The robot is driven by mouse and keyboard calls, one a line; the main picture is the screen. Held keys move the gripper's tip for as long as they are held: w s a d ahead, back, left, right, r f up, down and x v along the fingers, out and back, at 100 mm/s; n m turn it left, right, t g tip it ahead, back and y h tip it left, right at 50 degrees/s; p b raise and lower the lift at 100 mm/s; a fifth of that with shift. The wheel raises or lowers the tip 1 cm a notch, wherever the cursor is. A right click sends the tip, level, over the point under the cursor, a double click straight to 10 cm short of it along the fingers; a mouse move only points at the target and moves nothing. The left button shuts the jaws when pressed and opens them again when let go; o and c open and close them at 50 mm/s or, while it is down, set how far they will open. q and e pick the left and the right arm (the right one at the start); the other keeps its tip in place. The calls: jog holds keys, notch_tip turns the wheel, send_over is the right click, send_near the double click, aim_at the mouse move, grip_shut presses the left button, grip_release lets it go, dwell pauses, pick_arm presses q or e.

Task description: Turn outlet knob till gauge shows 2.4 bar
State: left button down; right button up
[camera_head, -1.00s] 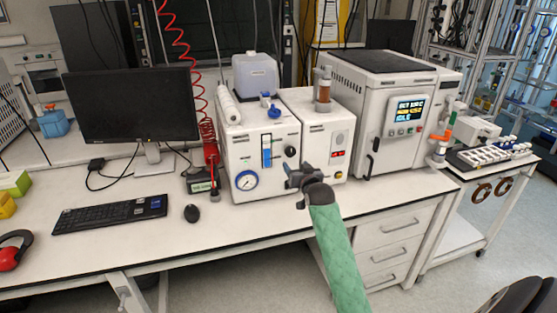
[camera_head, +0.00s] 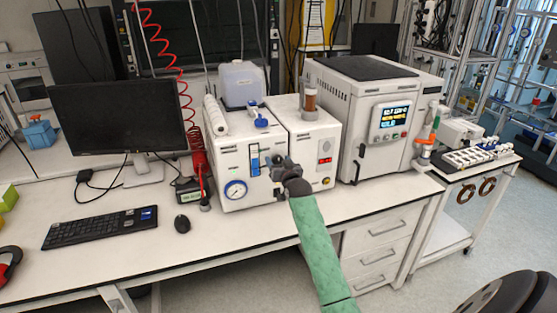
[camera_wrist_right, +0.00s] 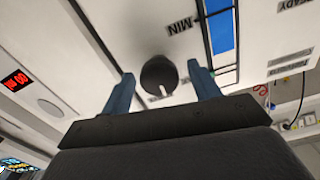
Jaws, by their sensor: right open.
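The black outlet knob (camera_wrist_right: 158,76) sits on the white front panel in the right wrist view, with a pale pointer mark and "MIN" printed beside it. My right gripper (camera_wrist_right: 162,82) is open, its two blue fingers on either side of the knob with gaps. I cannot tell if the tips reach the panel. In the head view the right gripper (camera_head: 276,168) is in front of the white unit (camera_head: 238,158) and largely covers the knob. The left gripper is not in view.
A blue flow tube (camera_head: 254,161) is just left of the gripper. A second unit with a red display (camera_head: 324,160) and a large reactor box (camera_head: 360,115) stand to the right. The keyboard (camera_head: 100,227) and mouse (camera_head: 182,224) lie left; the front bench is mostly clear.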

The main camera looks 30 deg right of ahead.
jog(key=shift+w+d, duration=0.1)
jog(key=shift+w, duration=0.05)
jog(key=c, duration=1)
jog(key=shift+o, duration=0.2)
